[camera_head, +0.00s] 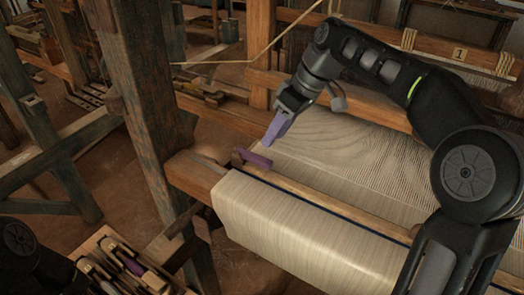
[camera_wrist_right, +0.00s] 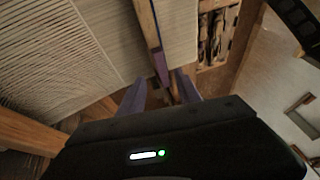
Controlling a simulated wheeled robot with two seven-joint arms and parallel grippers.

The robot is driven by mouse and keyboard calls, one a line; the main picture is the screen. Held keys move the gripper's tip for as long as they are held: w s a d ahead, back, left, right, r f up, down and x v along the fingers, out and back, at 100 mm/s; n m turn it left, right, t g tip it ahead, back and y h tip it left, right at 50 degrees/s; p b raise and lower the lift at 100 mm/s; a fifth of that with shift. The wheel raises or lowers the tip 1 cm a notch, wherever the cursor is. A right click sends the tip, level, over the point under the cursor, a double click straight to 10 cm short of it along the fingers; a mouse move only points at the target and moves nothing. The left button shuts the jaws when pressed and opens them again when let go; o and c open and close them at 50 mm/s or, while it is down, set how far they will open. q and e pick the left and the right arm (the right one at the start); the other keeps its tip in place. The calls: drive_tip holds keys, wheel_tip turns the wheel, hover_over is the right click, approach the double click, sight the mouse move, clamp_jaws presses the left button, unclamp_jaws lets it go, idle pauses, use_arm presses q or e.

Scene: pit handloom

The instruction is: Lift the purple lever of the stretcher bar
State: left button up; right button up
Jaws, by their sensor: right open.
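The purple lever (camera_head: 253,159) lies low at the left end of the wooden stretcher bar (camera_head: 335,202), which runs across the cream cloth (camera_head: 300,228). My right gripper (camera_head: 271,141) is open, pointing down just above the lever, with its purple fingers close to it. In the right wrist view the lever (camera_wrist_right: 161,67) shows at the end of the bar (camera_wrist_right: 147,22), ahead of and between the two fingers of the gripper (camera_wrist_right: 161,80). I cannot tell whether a finger touches it. My left gripper is not in view.
A thick wooden post (camera_head: 150,105) stands left of the lever. A wooden tray (camera_head: 104,238) with several tools is at the lower left. The loom's front beam end (camera_head: 193,172) sits beside the lever. Stretched threads (camera_head: 350,145) lie behind the bar.

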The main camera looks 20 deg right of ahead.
sight(254, 158)
drive_tip(key=p+x, duration=0.1)
drive_tip(key=x, duration=0.6)
drive_tip(key=shift+a+f, duration=0.1)
drive_tip(key=shift+f, duration=0.15)
clamp_jaws()
idle(1.1)
